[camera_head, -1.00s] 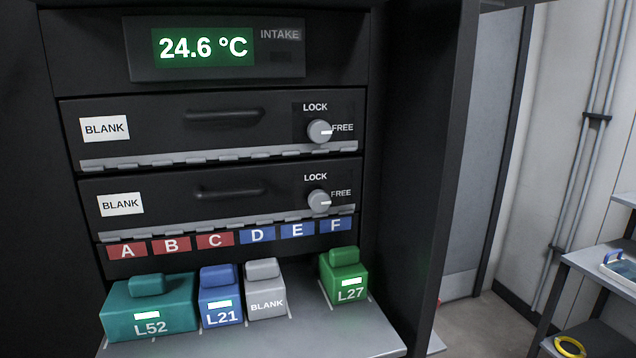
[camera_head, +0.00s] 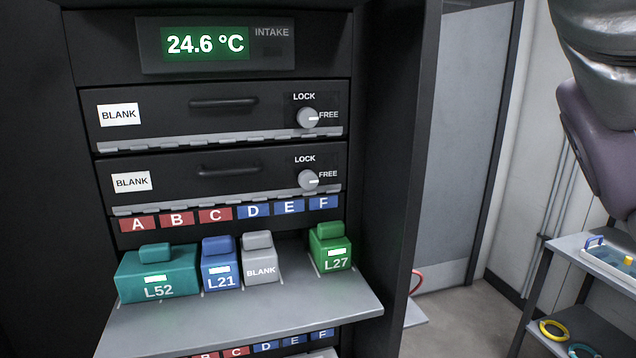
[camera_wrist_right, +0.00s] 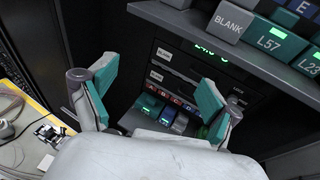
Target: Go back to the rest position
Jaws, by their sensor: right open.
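My right gripper (camera_wrist_right: 155,100) shows in the right wrist view with its two teal-padded fingers spread wide and nothing between them. In the head view a part of my arm hangs at the upper right, but no gripper fingers show there. My left gripper is in neither view. Beyond the right gripper stands the dark rack, with the letter row and coloured modules on its lower shelf. In the head view the modules L52 (camera_head: 158,274), L21 (camera_head: 221,266), BLANK (camera_head: 260,262) and L27 (camera_head: 331,249) sit on the grey shelf (camera_head: 250,315).
The rack has two drawers marked BLANK (camera_head: 225,118), both with knobs pointing to FREE. A shelf with more modules, such as L57 (camera_wrist_right: 271,41), lies close at the upper right of the wrist view. A cart (camera_head: 560,255) with a tray stands at right.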

